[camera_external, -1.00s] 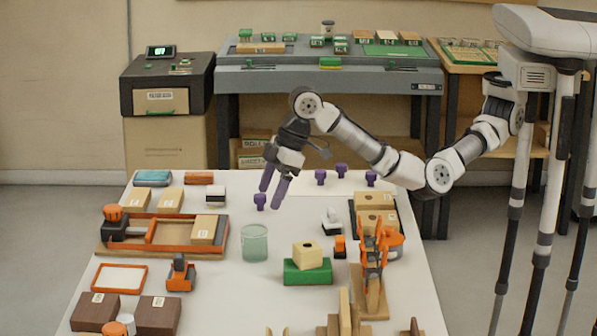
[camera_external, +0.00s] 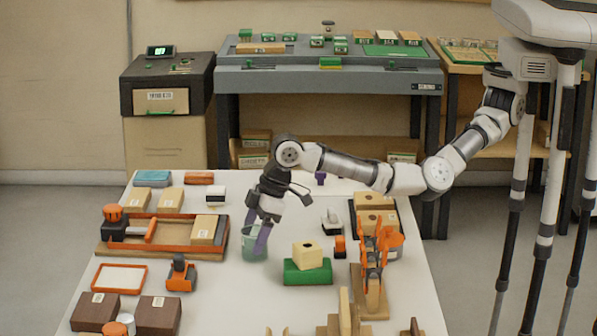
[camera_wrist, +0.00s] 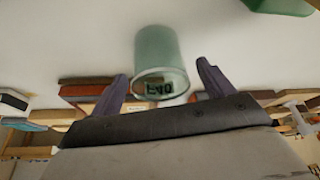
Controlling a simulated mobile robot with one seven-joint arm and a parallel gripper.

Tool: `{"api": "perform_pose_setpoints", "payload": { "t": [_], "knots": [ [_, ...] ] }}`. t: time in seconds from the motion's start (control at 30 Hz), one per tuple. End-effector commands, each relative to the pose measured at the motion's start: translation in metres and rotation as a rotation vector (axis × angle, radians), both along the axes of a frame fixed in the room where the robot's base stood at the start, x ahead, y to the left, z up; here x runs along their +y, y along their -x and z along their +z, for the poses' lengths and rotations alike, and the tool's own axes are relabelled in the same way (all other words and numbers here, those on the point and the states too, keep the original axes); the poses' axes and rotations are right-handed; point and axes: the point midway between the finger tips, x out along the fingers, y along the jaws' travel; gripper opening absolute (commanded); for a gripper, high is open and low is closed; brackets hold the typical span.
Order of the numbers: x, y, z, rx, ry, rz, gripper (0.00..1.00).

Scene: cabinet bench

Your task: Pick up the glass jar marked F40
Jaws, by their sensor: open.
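The glass jar (camera_external: 250,255) is pale green and stands upright near the middle of the white table. In the wrist view the jar (camera_wrist: 158,52) shows dark characters, hard to read but consistent with F40. My gripper (camera_external: 255,243) has two purple fingers pointing down at the jar's upper part. In the wrist view the open gripper (camera_wrist: 164,80) has one finger on each side of the jar, with gaps visible. Part of the jar's rim is hidden behind the fingers in the external view.
A tan block on a green block (camera_external: 308,272) stands right of the jar. An orange-edged tray (camera_external: 160,250) lies to the left. An orange clamp-like stand (camera_external: 372,265) is farther right. A small orange-and-grey tool (camera_external: 180,275) lies front left. Table around the jar's front is clear.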

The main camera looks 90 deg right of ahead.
Motion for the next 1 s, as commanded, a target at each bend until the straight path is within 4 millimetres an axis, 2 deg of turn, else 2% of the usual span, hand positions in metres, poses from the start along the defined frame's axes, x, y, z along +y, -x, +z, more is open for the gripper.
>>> {"api": "perform_pose_setpoints", "payload": {
  "t": [0.1, 0.47, 0.77, 0.87, 1.0],
  "knots": [
    [0.0, 0.0, 0.0, 0.0, 0.0, 0.0, 0.78],
    [0.0, 0.0, 0.0, 0.0, 0.0, 0.0, 0.31],
    [0.0, 0.0, 0.003, -0.001, -0.001, -0.001, 0.3],
    [0.0, 0.0, 0.008, -0.001, 0.0, 0.0, 0.3],
    [0.0, -0.001, 0.026, -0.003, -0.001, -0.001, 0.3]
  ]
}}
